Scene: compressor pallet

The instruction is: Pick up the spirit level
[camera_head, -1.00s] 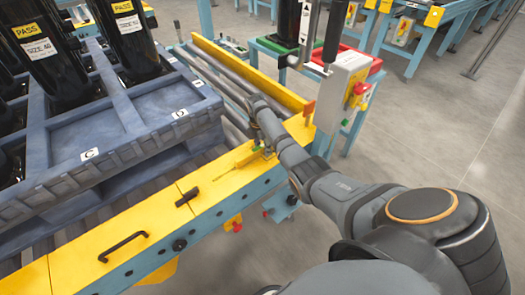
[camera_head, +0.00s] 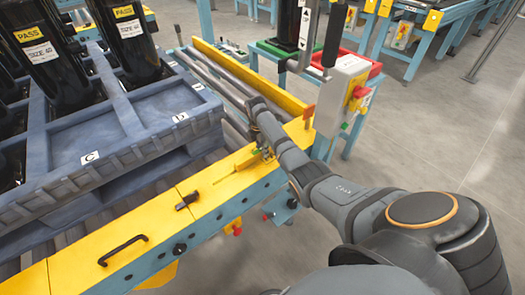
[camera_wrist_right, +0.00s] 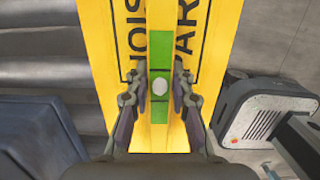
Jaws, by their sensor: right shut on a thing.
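The arm hides much of the level there. I cannot tell whether it is clear of the surface. My left gripper is not in view.
A blue pallet (camera_head: 110,130) with black cylinders stands at the left on the conveyor. A black handle (camera_head: 122,250) sits on the yellow edge (camera_head: 165,222). A grey control box (camera_head: 345,95) with red and yellow parts stands right of the gripper. Open floor lies further right.

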